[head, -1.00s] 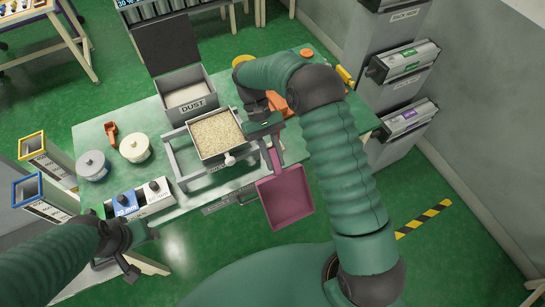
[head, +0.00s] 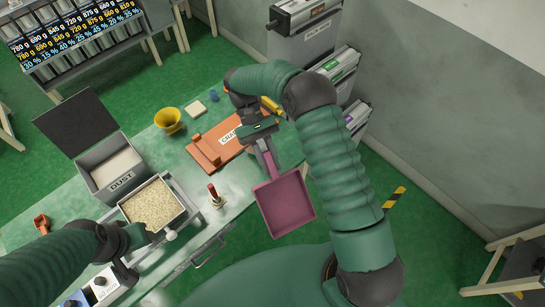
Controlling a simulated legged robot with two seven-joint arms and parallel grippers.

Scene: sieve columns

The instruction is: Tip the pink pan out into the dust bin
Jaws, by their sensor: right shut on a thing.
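The pink pan (head: 285,206) hangs at centre right in the head view, over the floor in front of the table. It looks about level, and I see nothing in it. My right gripper (head: 262,147) is shut on its handle. The dust bin (head: 122,184) is a grey box labelled DUST on the table at left. Its dark lid stands open and pale powder lies inside. The pan is well to the right of the bin. My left gripper (head: 132,256) is open and empty near the sieve's front left corner.
A sieve tray of grain (head: 153,205) stands in a frame in front of the bin. A red-topped object (head: 215,197), an orange crate-labelled board (head: 214,152) and a yellow funnel (head: 169,120) are on the green table (head: 238,183). Grey cabinets (head: 305,48) stand behind right.

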